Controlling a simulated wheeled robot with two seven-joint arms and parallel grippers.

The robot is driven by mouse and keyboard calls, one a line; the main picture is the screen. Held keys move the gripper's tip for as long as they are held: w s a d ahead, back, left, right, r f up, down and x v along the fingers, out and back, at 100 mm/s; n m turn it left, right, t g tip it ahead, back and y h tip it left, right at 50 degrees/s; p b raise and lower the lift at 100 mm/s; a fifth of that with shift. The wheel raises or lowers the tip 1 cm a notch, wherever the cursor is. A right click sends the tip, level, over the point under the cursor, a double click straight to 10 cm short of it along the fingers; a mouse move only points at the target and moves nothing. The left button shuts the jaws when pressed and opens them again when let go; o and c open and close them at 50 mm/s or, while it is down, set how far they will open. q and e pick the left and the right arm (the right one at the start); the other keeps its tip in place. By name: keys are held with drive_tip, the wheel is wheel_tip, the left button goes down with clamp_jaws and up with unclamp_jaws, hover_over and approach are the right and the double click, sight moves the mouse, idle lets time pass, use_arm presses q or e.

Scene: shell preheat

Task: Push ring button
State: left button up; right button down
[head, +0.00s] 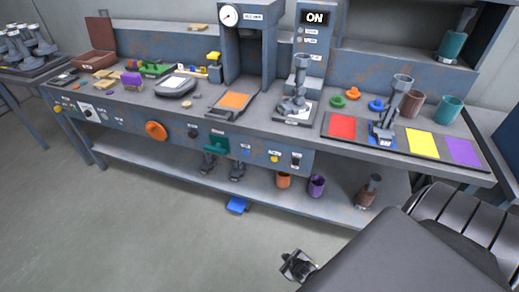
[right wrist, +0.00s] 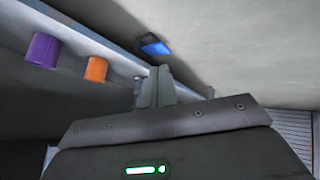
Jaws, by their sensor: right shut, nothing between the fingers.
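The bench's front panel (head: 124,122) carries several labelled controls. They include an orange knob (head: 156,131), a green part (head: 218,145), a small blue button (head: 246,152) and a small yellow button (head: 274,158). The labels are too small to read, so I cannot tell which control is the ring button. My right gripper (head: 298,266) is low in front of the bench, well apart from the panel. In the right wrist view its fingers (right wrist: 157,86) are together and empty. My left gripper is not in view.
On the lower shelf stand an orange cup (head: 283,180) and a purple cup (head: 317,186). A blue block or pedal (head: 237,205) is on the floor below. A machine with an ON sign (head: 314,17) stands on the bench. The floor in front is clear.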

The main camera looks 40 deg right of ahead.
sight(274, 159)
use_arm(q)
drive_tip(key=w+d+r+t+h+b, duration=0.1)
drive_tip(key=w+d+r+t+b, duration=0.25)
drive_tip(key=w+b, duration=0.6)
use_arm(e)
drive_tip(key=w+d+r+t+h, duration=0.1)
drive_tip(key=w+d+r+t, duration=0.15)
drive_tip(key=w, duration=0.55)
drive_tip(key=w+d+r+t, duration=0.2)
drive_tip(key=w+r+t, duration=0.2)
drive_tip(key=w, duration=0.4)
use_arm(q)
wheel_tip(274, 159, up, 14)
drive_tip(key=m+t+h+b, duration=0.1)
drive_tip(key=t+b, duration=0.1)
drive_tip(key=b, duration=0.7)
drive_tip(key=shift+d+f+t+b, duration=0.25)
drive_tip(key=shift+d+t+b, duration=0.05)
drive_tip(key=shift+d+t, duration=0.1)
use_arm(e)
drive_tip(key=w+r+t, duration=0.2)
drive_tip(key=r+t, duration=0.1)
drive_tip(key=r, duration=0.5)
drive_tip(key=w+d+r+t+h, duration=0.1)
drive_tip(key=w+r+t, duration=0.2)
drive_tip(key=r, duration=0.6)
drive_tip(key=shift+d+h, duration=0.2)
drive_tip(key=shift+h, duration=0.1)
